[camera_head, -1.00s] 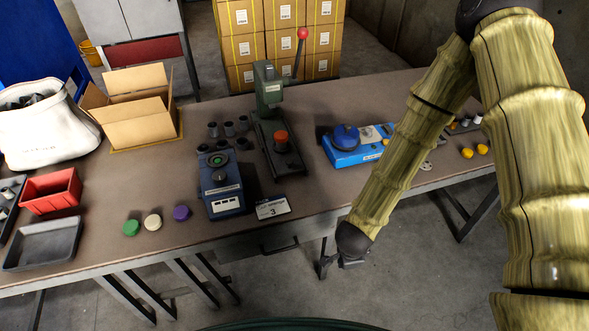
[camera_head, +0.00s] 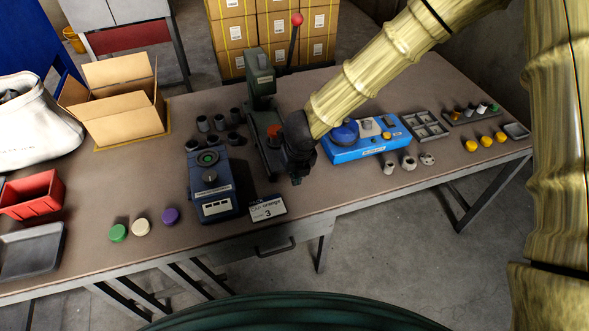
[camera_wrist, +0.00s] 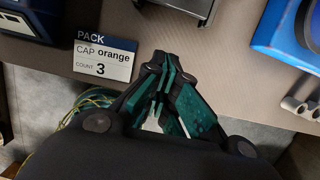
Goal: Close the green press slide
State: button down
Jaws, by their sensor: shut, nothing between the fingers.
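The dark green press (camera_head: 261,85) stands at the middle of the table, with a lever ending in a red ball (camera_head: 297,19). Its base runs toward the front edge, and an orange cap (camera_head: 273,132) sits on it. I cannot tell the slide clearly from the base; its front right part is hidden behind my wrist. My gripper (camera_head: 297,178) points down beside the front right of the base, with no clear contact visible.
A blue device (camera_head: 209,190) stands left of the press, with a sign card (camera_head: 267,209) reading orange 3 near the front edge. A blue box (camera_head: 352,148) is close on the right. Several dark cylinders (camera_head: 219,122) stand behind. Green, cream and purple caps (camera_head: 141,227) lie front left.

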jog(key=p+x, duration=0.1)
jog(key=x, duration=0.6)
jog(key=w+p, duration=0.1)
jog(key=w+a+p, duration=0.1)
jog(key=shift+w, duration=0.4)
jog(key=shift+w+a, duration=0.1)
jog(key=shift+w, duration=0.4)
